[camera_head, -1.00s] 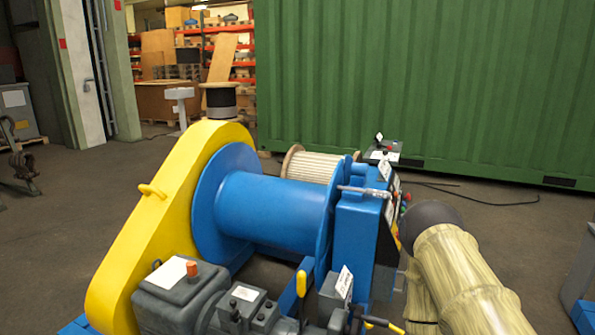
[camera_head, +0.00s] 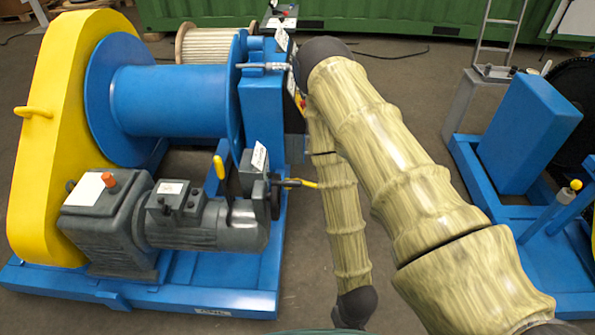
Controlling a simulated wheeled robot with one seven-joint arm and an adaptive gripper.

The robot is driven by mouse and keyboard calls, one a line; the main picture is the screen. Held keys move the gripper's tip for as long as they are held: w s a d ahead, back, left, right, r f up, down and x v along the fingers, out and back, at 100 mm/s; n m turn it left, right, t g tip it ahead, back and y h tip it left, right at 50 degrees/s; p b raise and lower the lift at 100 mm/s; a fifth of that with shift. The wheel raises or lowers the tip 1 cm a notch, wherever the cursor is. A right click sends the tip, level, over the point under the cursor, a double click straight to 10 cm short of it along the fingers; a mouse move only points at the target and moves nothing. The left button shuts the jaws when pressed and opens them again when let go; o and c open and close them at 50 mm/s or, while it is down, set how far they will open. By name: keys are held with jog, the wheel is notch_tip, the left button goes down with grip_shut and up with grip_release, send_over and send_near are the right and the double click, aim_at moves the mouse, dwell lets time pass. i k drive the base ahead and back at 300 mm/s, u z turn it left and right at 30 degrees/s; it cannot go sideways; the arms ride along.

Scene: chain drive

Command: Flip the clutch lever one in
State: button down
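A blue winch drum (camera_head: 165,100) with a yellow chain guard (camera_head: 50,130) stands on the left. Near its grey motor (camera_head: 215,225) is an upright lever with a yellow handle (camera_head: 219,167). A second lever with a yellow grip (camera_head: 300,183) sticks out sideways to the right of it, low on the machine. I cannot read the tags, so I cannot tell which is clutch lever one. My arm bends at a dark joint at the top and runs down to another dark joint at the bottom edge. My gripper is not in view.
A second blue machine (camera_head: 530,125) stands on the right, with a yellow-knobbed lever (camera_head: 575,185). A blue base frame (camera_head: 130,295) carries the left machine. A ladder (camera_head: 500,30) and a green container (camera_head: 400,12) are behind. Bare floor lies between the machines.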

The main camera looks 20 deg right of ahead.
aim_at(311, 184)
jog(key=k, duration=0.65)
jog(key=z, duration=0.7)
jog(key=i, duration=1.65)
jog(key=u, duration=0.35)
